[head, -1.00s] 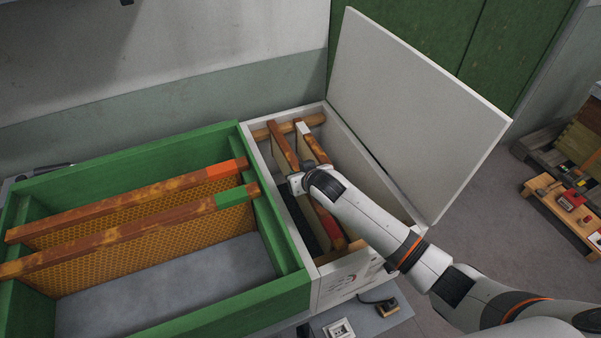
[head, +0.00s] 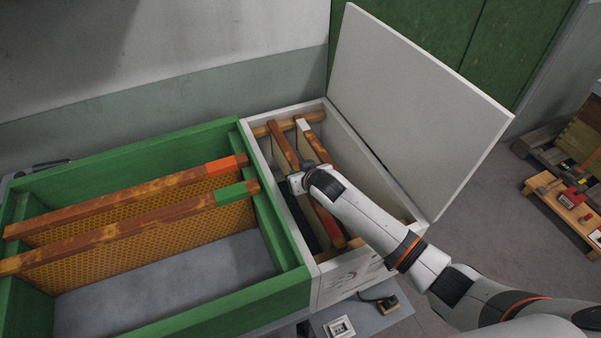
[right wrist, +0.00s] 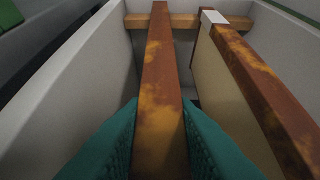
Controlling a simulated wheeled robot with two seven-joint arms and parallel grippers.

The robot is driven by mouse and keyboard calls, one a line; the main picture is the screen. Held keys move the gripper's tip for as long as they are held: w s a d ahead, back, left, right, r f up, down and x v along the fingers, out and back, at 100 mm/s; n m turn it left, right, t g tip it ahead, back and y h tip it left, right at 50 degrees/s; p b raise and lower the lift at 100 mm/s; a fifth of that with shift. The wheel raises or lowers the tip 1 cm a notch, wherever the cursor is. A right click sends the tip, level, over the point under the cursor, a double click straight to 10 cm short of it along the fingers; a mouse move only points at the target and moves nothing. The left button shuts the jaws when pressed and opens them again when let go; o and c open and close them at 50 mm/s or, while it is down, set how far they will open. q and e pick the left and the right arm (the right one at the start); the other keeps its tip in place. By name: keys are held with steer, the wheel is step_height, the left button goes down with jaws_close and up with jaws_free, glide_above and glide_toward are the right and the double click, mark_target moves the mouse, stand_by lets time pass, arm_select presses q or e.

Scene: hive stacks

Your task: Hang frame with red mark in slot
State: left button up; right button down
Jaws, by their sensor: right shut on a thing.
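My right gripper (head: 296,183) is shut on the top bar of a brown wooden frame (head: 283,145) in the white box. The frame has a red mark (head: 334,232) towards its near end. In the right wrist view, the teal jaws (right wrist: 158,140) sit on both sides of this top bar (right wrist: 160,70). Its far end lies over the wooden cross rail (right wrist: 187,21); I cannot tell whether it rests there. The near end is partly hidden by my arm. My left gripper is not in view.
A white-marked frame (head: 317,149) hangs to the right in the white box (head: 285,228). The green box (head: 170,311) at left holds frames with orange-red (head: 220,167) and green (head: 231,195) marks.

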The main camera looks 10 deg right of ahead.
steer(key=shift+w, duration=0.1)
stand_by(0.5)
steer(key=c, duration=1.5)
jaws_free()
steer(key=o, duration=0.6)
steer(key=shift+f, duration=0.2)
steer(key=shift+c, duration=0.2)
steer(key=shift+s+f, duration=0.3)
steer(key=shift+s+r, duration=0.15)
steer(key=shift+r, duration=0.1)
steer(key=v, duration=1.1)
steer(key=shift+s+r, duration=0.15)
steer(key=shift+r, duration=0.2)
